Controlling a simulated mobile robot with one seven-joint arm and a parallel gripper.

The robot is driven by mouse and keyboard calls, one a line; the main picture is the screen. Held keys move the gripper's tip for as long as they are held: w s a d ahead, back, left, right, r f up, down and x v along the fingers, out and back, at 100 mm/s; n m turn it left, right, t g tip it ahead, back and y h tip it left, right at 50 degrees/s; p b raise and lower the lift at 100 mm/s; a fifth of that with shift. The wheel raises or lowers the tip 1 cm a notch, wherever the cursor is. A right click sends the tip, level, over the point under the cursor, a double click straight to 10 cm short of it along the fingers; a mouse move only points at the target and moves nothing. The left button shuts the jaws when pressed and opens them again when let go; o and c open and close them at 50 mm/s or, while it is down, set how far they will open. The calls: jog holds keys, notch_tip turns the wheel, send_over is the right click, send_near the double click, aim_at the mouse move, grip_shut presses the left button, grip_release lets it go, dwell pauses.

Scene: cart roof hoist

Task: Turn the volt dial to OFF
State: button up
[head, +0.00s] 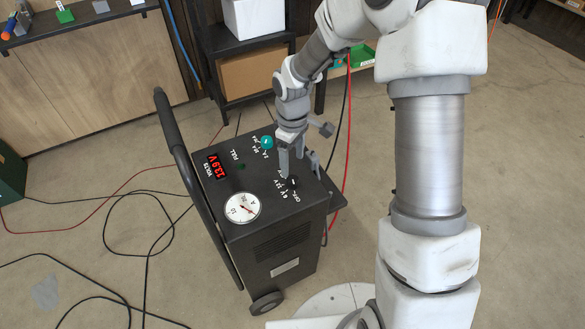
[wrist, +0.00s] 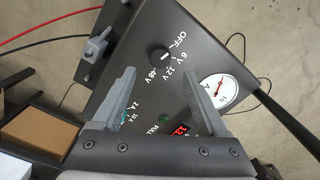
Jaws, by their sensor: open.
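The volt dial is a small black knob with a white mark on the cart's dark top panel, seen in the wrist view (wrist: 158,54) and partly in the head view (head: 293,183). Labels OFF, 6 V, 12 V and 48 V surround it. The mark seems to point toward 12 V, not OFF, but it is small. My gripper (head: 299,168) is over the panel, pointing down, close to the dial. In the wrist view my gripper (wrist: 156,72) has its fingers apart with nothing between them. The knob shows just beyond the fingertips; I cannot tell whether they touch it.
The black cart (head: 272,245) carries a teal knob (head: 266,142), a red display (head: 217,167) reading 13.9 V and a round gauge (head: 243,207). Its handle (head: 190,185) rises at the left. Cables (head: 125,195) lie on the floor. A shelf with boxes (head: 252,73) stands behind.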

notch_tip(320, 180, up, 10)
jog(key=p, duration=0.1)
jog(key=shift+p, duration=0.4)
jog(key=s+d+r+m+t+p, duration=0.1)
jog(key=s+d+r+m+p, duration=0.2)
jog(key=r, duration=0.6)
jog(key=s+d+r+m+t+p, duration=0.1)
jog(key=s+d+r+m+t, duration=0.15)
jog(key=s+r, duration=0.45)
jog(key=s+d+r+m+t+p, duration=0.2)
jog(key=s+d+r+m+p, duration=0.1)
jog(key=s+r, duration=0.6)
jog(key=shift+s+d+r+m+p, duration=0.35)
jog(key=shift+s+m+p, duration=0.4)
jog(key=shift+s+m, duration=0.45)
